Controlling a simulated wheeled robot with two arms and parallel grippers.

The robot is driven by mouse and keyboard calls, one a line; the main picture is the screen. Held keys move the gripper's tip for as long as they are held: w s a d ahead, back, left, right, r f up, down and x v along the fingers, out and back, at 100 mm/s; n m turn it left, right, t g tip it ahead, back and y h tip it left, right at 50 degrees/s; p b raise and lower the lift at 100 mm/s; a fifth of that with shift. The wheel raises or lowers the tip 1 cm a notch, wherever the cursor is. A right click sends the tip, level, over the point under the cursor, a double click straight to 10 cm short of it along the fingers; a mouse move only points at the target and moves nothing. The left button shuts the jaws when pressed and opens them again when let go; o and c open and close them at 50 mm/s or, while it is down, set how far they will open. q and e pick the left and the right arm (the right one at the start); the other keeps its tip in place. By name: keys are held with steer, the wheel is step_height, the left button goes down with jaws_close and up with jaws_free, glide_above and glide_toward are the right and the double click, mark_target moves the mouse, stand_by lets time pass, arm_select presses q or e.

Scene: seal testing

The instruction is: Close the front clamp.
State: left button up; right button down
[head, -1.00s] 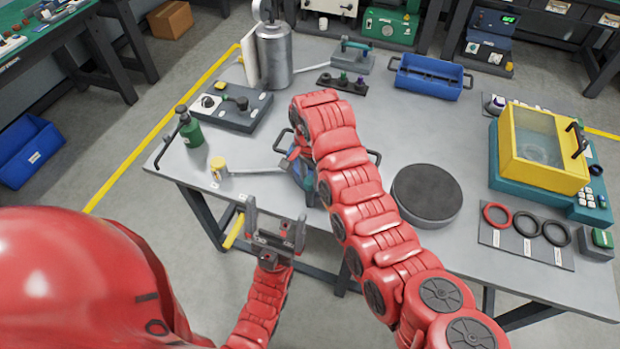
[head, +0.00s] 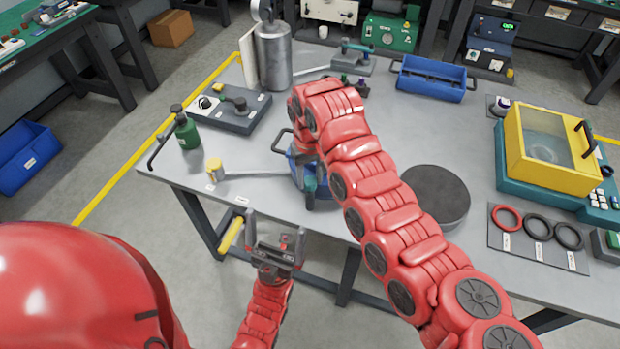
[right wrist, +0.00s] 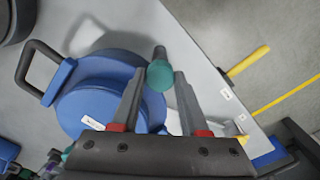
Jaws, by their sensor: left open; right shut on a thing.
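A round blue vessel (right wrist: 95,105) with a grey side handle and a white label stands on the grey table near its front edge. In the head view the blue vessel (head: 296,172) is mostly hidden behind my right arm. The front clamp's handle (right wrist: 160,73), teal with a dark grey end, sticks out at the vessel's side. My right gripper (right wrist: 160,78) has its fingers on either side of this handle and is shut on it. The clamp's lower parts are hidden by the gripper. My left gripper (head: 276,226) is open and empty, off the table's front edge.
A dark round disc (head: 437,190) lies right of my right arm. A yellow handle (head: 232,234) shows beside the table's front edge. Seal rings (head: 538,228) lie further right.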

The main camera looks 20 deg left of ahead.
steer(key=shift+c, duration=2.2)
jaws_free()
steer(key=m, duration=0.4)
steer(key=shift+a+r+m+p, duration=0.1)
steer(key=shift+m+p, duration=0.3)
steer(key=m+p, duration=0.1)
steer(key=m, duration=0.2)
steer(key=shift+m, duration=0.6)
jaws_close()
